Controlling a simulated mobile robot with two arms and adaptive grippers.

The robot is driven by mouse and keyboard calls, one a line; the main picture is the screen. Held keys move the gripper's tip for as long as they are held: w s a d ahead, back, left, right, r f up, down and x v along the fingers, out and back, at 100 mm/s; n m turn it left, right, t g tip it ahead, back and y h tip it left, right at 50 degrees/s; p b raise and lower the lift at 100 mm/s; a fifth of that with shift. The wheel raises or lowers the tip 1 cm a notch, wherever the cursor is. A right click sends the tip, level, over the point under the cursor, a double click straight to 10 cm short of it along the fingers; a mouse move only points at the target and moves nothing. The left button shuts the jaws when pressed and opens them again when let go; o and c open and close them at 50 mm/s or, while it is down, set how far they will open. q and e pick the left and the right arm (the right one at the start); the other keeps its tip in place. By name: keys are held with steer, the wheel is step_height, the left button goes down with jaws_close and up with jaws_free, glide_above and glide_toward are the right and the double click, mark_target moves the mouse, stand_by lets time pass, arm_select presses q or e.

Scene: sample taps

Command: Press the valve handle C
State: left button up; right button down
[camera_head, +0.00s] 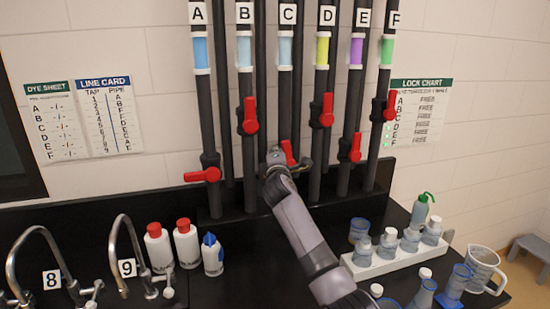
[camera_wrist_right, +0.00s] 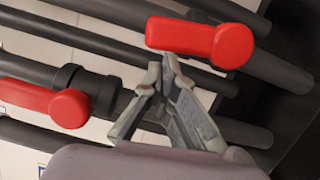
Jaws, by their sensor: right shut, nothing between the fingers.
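The valve handle C (camera_head: 288,152) is a red lever on the dark pipe labelled C (camera_head: 288,15) in the head view. My right gripper (camera_head: 276,156) is in front of pipe C and hides part of this handle and its valve body. In the wrist view, my right gripper's fingers (camera_wrist_right: 166,66) are together and empty. Their tips are close to a red handle (camera_wrist_right: 200,41), which is probably C. I cannot tell whether they touch it. A second red handle (camera_wrist_right: 45,101) lies to the left in that view. My left gripper is not in view.
Handle A (camera_head: 203,174) points sideways. Handles B (camera_head: 250,115), D (camera_head: 326,110), E (camera_head: 356,148) and F (camera_head: 390,105) are on neighbouring pipes. White bottles (camera_head: 158,246) stand left on the black counter, and a white rack (camera_head: 375,266) holds bottles at right.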

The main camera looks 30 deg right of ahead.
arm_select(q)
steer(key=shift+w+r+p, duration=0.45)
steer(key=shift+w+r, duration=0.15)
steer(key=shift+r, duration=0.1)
arm_select(e)
steer(key=shift+d+r+m+g, duration=0.35)
steer(key=shift+d+m, duration=0.15)
steer(key=shift+m, duration=0.4)
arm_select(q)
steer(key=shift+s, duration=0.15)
arm_select(e)
steer(key=shift+a, duration=0.1)
